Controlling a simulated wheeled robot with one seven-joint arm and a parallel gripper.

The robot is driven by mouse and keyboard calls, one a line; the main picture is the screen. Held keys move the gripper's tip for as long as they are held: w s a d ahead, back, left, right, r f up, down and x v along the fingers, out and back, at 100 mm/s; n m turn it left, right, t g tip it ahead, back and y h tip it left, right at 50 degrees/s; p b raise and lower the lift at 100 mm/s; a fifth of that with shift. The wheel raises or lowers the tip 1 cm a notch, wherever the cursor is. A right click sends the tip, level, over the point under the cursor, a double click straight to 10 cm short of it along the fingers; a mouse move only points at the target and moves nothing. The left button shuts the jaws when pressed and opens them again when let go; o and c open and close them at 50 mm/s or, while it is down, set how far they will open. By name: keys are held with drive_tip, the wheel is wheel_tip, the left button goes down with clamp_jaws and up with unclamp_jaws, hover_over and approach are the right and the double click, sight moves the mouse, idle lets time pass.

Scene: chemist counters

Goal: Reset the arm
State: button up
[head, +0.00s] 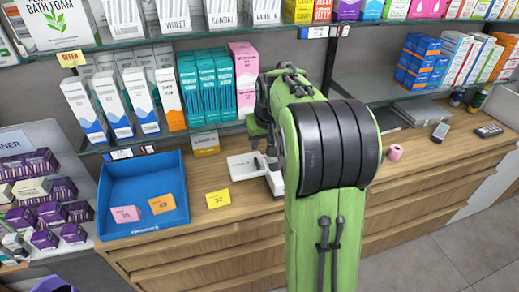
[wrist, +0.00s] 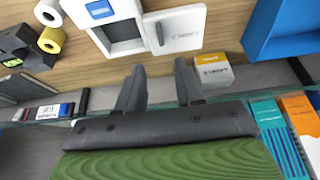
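My gripper (wrist: 158,84) shows in the wrist view with its two dark fingers spread apart and nothing between them. It is above the counter, near the glass shelf edge. In the head view my green arm stands upright in the middle and hides most of the gripper. A white device (wrist: 180,30) with an open compartment lies on the counter beyond the fingertips. It also shows in the head view (head: 244,167), partly hidden by my arm. A small white and yellow box (wrist: 213,72) is close to the right finger.
Shelves (head: 163,137) with upright cartons run behind my arm. A pink roll (head: 394,152) and a card terminal (head: 440,131) are at right. The counter's front right has free room.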

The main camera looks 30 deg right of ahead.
drive_tip(key=v, duration=0.3)
drive_tip(key=shift+s+r, duration=0.1)
drive_tip(key=shift+r, duration=0.2)
drive_tip(key=s+a+r+n+t, duration=0.1)
drive_tip(key=s+a+r+n, duration=0.15)
drive_tip(key=s+a, duration=1.3)
drive_tip(key=s+a+f+y, duration=0.1)
drive_tip(key=s+f, duration=0.2)
drive_tip(key=s, duration=0.5)
drive_tip(key=shift+a+n, duration=0.35)
drive_tip(key=shift+a, duration=0.05)
